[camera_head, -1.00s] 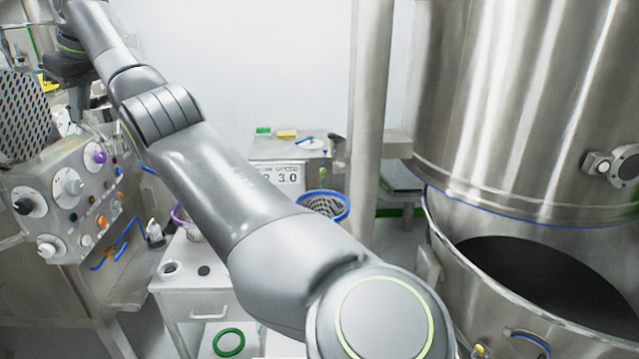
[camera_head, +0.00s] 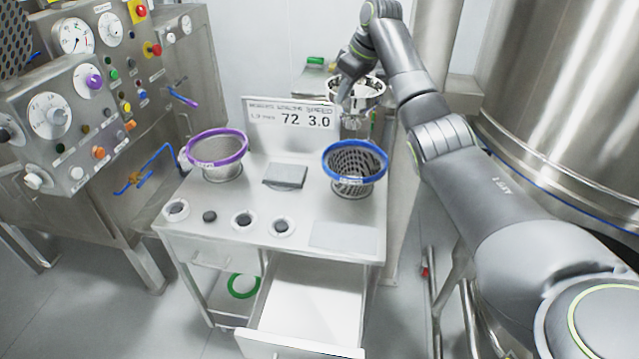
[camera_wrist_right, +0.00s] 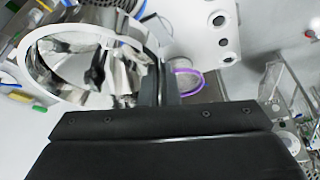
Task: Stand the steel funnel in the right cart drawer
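The steel funnel (camera_head: 366,94) is a shiny wide bowl with a short spout, held upright in the air behind the cart's right rear corner. My right gripper (camera_head: 346,84) is shut on its rim at the left side. In the right wrist view the funnel (camera_wrist_right: 70,66) opens toward the left, its rim against my right gripper's fingers (camera_wrist_right: 160,84). The right cart drawer (camera_head: 312,298) is pulled open at the cart's front, and its visible floor looks empty. The left gripper is not in view.
The steel cart (camera_head: 300,216) carries a purple-rimmed sieve (camera_head: 217,156), a blue-rimmed basket (camera_head: 355,168), a dark flat plate (camera_head: 285,176) and a display sign (camera_head: 290,118). A green ring (camera_head: 243,286) lies on the lower shelf. A large steel vessel (camera_head: 560,100) stands at right.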

